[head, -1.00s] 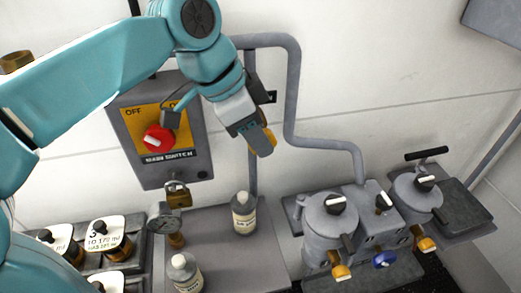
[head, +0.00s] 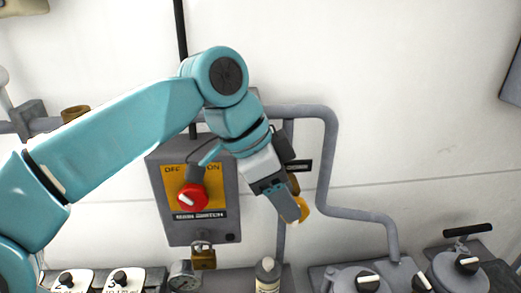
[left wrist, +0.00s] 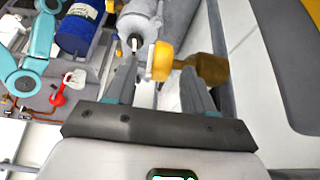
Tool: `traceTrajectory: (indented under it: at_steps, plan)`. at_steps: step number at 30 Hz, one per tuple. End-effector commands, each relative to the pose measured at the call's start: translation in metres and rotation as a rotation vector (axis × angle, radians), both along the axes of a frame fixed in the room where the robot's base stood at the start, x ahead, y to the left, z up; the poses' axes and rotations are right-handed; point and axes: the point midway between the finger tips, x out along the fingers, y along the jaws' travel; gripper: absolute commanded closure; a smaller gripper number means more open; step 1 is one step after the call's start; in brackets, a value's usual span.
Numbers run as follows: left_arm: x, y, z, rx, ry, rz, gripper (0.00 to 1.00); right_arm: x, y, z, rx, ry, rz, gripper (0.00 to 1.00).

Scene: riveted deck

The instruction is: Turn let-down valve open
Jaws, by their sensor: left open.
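My left gripper (head: 290,212) is in front of the wall, right of the switch box. It also shows in the left wrist view (left wrist: 160,80), its two fingers apart. A yellow knob (left wrist: 162,60) on a brass body (left wrist: 208,68) appears between and across the fingers there. In the head view the yellow knob (head: 303,208) peeks out beside the fingertips, and the gripper hides most of the brass part. I cannot tell whether the fingers touch it. No label naming the let-down valve is readable. My right gripper is not in view.
The switch box (head: 190,230) with its red knob (head: 192,197) and a padlock (head: 203,256) hangs left of the gripper. A grey pipe (head: 325,160) bends down at the right. A bottle (head: 267,275) and grey vessels (head: 357,281) stand below.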

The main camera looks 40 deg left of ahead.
Motion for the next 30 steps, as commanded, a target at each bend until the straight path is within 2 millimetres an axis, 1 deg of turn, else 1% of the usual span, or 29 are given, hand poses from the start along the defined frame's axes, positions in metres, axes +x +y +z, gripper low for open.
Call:
traceTrajectory:
  at_steps: [1,9,12,15,18,21,30]
  plan:
    - [-0.004,0.004,0.014,-0.001,-0.006,0.001,0.47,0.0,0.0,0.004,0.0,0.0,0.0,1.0]
    - [-0.03,0.026,0.08,-0.002,-0.007,0.003,0.47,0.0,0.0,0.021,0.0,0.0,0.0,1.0]
    - [-0.037,0.032,0.099,-0.001,-0.004,0.002,0.47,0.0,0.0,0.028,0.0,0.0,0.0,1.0]
    - [-0.043,0.037,0.113,-0.001,-0.004,0.001,0.47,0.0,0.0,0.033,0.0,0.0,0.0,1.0]
    - [-0.047,0.04,0.121,-0.001,-0.003,0.001,0.47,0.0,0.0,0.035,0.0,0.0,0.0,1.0]
    - [-0.049,0.042,0.124,-0.001,-0.002,0.0,0.47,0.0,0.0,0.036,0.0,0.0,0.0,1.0]
    - [-0.05,0.042,0.124,-0.001,-0.002,0.0,0.47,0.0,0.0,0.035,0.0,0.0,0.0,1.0]
